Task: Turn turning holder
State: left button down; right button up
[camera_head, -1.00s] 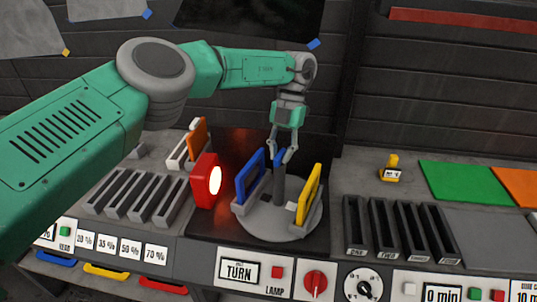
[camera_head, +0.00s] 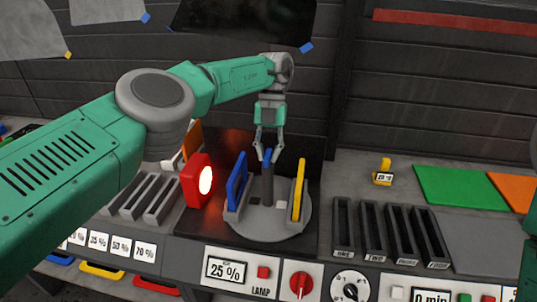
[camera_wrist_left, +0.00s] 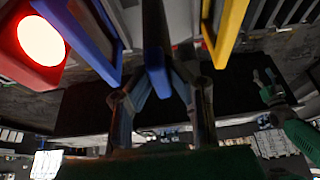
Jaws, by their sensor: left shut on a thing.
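The turning holder is a round grey plate (camera_head: 265,225) with a dark upright post at its centre. A blue-framed pane (camera_head: 237,182) stands on its left side and a yellow-framed pane (camera_head: 298,190) on its right side, both nearly edge-on to the head camera. My left gripper (camera_head: 267,158) points down and is shut on the blue top of the post, the handle (camera_wrist_left: 155,70). The blue and yellow frames also show at the top of the left wrist view. My right gripper (camera_wrist_left: 264,76) shows small at the right of that view, its fingers apart and empty.
A lit red lamp (camera_head: 197,181) stands left of the plate. The front panel display (camera_head: 226,270) reads 25 %. Grey slotted racks (camera_head: 388,232) stand to the right, with a small yellow piece (camera_head: 383,172) behind them. Green and orange sheets lie further right.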

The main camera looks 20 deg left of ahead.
pick_arm(q)
jog(key=shift+s+d+f, duration=0.1)
jog(key=shift+f, duration=0.2)
jog(key=c, duration=1.5)
grip_release()
jog(key=shift+c, duration=0.2)
jog(key=shift+d+r, duration=0.1)
jog(key=shift+r, duration=0.1)
